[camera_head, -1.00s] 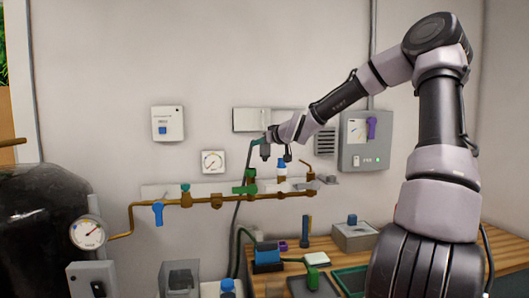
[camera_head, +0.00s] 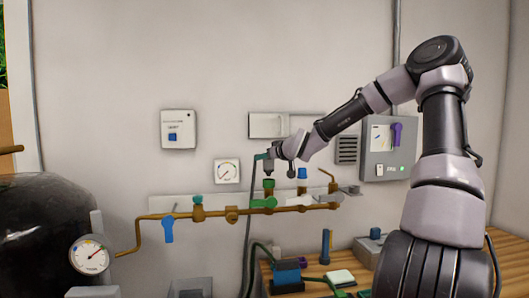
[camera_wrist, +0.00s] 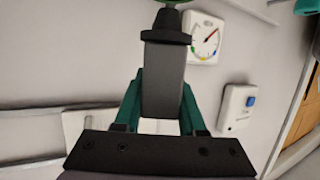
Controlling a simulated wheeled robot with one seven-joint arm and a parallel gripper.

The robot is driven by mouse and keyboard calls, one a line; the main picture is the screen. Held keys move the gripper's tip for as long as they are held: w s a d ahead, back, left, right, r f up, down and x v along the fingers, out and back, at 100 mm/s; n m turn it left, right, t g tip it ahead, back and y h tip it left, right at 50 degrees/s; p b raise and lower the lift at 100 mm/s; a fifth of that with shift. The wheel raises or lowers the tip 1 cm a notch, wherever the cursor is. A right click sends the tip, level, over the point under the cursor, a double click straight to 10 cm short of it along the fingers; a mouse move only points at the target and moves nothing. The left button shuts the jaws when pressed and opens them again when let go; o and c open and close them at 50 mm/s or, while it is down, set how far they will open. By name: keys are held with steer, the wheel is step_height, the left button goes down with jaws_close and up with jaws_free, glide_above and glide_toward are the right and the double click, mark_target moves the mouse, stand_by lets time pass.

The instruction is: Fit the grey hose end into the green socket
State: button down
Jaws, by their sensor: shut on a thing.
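The grey hose end (camera_head: 268,170) is held by my gripper (camera_head: 264,158) above the pipe on the wall. In the wrist view the hose end is a grey block with a black stepped tip (camera_wrist: 164,70), between the green fingers of my gripper (camera_wrist: 162,88). The green socket (camera_head: 268,184) stands upright on the brass pipe, just below the hose end. A green edge shows at the top of the wrist view, beyond the tip. The tip looks close above the socket; I cannot tell whether they touch.
The brass pipe (camera_head: 325,207) runs along the wall, with a green lever (camera_head: 263,203) below the socket. A blue-capped fitting (camera_head: 302,180) stands to its right. A round gauge (camera_head: 227,171) hangs to the left. The dark hose (camera_head: 249,225) hangs down beside the pipe.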

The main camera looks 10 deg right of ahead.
steer(key=shift+f, duration=0.95)
steer(key=shift+f, duration=0.5)
stand_by(0.9)
steer(key=c, duration=0.8)
jaws_free()
steer(key=shift+o, duration=0.2)
steer(key=shift+d, duration=0.1)
glide_toward(264, 165)
steer(key=shift+w+d+f, duration=0.1)
steer(key=shift+w+d, duration=0.35)
steer(key=shift+w, duration=0.4)
